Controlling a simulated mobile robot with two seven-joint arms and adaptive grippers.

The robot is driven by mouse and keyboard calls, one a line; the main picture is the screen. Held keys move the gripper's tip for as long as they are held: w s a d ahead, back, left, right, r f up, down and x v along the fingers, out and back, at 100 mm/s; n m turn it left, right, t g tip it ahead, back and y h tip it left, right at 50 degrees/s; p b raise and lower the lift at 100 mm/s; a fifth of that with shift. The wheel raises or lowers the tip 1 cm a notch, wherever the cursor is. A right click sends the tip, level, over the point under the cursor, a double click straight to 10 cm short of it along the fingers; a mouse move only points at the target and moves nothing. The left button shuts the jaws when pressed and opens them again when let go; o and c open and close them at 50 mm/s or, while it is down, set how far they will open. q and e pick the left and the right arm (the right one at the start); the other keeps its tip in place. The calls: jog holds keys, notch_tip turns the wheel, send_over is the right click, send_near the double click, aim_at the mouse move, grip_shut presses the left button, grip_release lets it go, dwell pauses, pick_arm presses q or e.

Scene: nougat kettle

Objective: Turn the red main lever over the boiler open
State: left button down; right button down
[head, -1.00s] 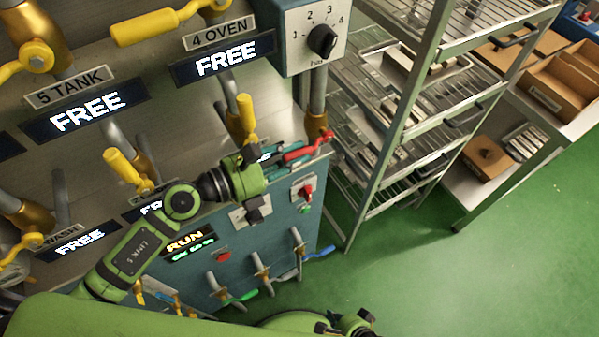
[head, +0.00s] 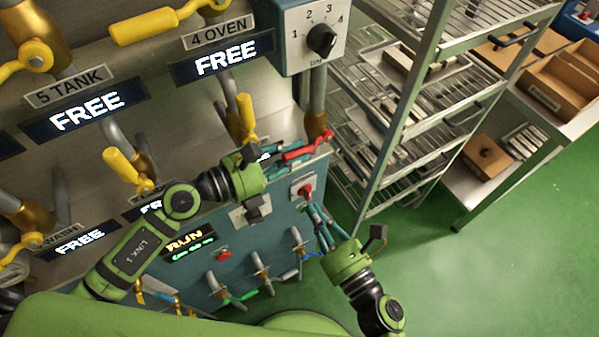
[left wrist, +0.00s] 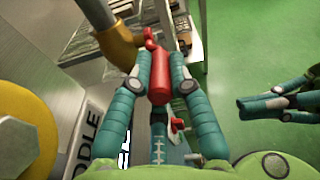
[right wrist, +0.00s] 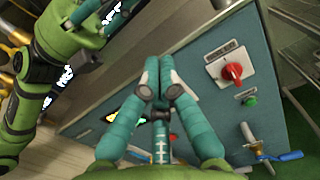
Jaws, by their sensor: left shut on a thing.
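The red main lever (head: 308,149) sits on a brass valve at the foot of a grey pipe (head: 317,95), below the dial box. In the left wrist view the red lever (left wrist: 159,75) lies between my fingers. My left gripper (head: 288,152) is shut on it; its teal fingers hold it from both sides. My right gripper (head: 312,215) is lower, in front of the blue cabinet's right side. Its fingertips (right wrist: 160,80) are together in the right wrist view, with nothing seen between them. I cannot make out the boiler itself.
Yellow levers (head: 246,117) stand on nearby pipes. The blue cabinet (right wrist: 210,100) carries a red rotary switch (right wrist: 232,72), a green button (right wrist: 249,100) and a blue-handled tap (right wrist: 285,156). A metal rack (head: 400,140) stands to the right. Green floor (head: 500,270) is clear at lower right.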

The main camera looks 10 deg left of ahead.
pick_arm(q)
jog(key=shift+r, duration=0.15)
jog(key=shift+w, duration=0.1)
pick_arm(e)
jog(key=w+a+r, duration=0.4)
jog(key=w, duration=0.2)
jog(key=shift+w, duration=0.2)
jog(key=shift+r, duration=0.1)
jog(key=shift+w+r, duration=0.1)
jog(key=shift+r, duration=0.65)
jog(key=shift+r, duration=0.1)
